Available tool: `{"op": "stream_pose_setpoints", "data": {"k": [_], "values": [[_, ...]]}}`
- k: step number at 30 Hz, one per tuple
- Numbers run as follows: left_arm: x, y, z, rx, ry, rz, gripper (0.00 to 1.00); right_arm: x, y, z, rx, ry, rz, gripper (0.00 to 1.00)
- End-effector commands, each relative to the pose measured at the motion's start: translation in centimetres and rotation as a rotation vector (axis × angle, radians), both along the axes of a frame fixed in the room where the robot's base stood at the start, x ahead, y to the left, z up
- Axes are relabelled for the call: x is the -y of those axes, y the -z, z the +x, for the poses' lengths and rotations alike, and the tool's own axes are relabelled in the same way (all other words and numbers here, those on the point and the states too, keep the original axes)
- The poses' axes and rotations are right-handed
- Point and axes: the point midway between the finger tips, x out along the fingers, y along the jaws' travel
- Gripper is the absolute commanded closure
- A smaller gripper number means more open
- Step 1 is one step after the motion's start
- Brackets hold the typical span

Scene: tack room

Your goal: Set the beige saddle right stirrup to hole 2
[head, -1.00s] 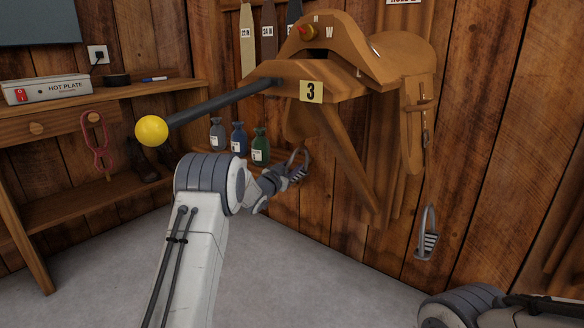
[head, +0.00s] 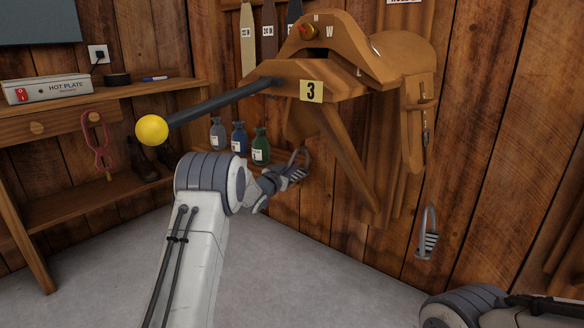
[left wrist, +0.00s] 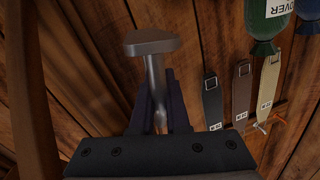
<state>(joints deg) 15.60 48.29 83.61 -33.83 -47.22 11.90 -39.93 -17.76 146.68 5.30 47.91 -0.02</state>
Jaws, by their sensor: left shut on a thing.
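A tan saddle (head: 405,60) sits on a wooden wall rack with a yellow "3" label. One metal stirrup (head: 427,240) hangs free below its right flap (head: 415,125). My left gripper (head: 290,173) is below the rack, shut on the other stirrup (head: 303,158), on the left side of the saddle. In the left wrist view this stirrup (left wrist: 152,70) stands edge-on between the two fingers (left wrist: 160,115). The strap holes cannot be made out. My right arm shows at the bottom right; its gripper is out of the picture.
A dark pole with a yellow ball (head: 152,130) sticks out from the rack above my left arm. Several bottles (head: 238,138) stand close behind the left gripper. A wooden bench (head: 60,120) with a hot plate box (head: 60,90) is at the left. The floor is clear.

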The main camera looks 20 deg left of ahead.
Motion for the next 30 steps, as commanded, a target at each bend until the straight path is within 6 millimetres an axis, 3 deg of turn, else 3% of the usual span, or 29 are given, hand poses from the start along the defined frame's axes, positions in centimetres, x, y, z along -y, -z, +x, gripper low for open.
{"op": "stream_pose_setpoints", "data": {"k": [19,27,30], "values": [[-0.2,0.3,-0.1,-0.004,-0.003,-0.001,1.00,0.0,0.0,0.0,0.000,0.000,0.000,0.55],[-1.2,5.0,0.3,-0.006,-0.005,-0.003,1.00,0.0,0.2,0.0,0.000,0.000,0.000,0.55],[-1.4,5.8,0.4,-0.004,-0.005,-0.001,1.00,0.0,0.3,0.0,0.000,0.000,0.000,0.55]]}}
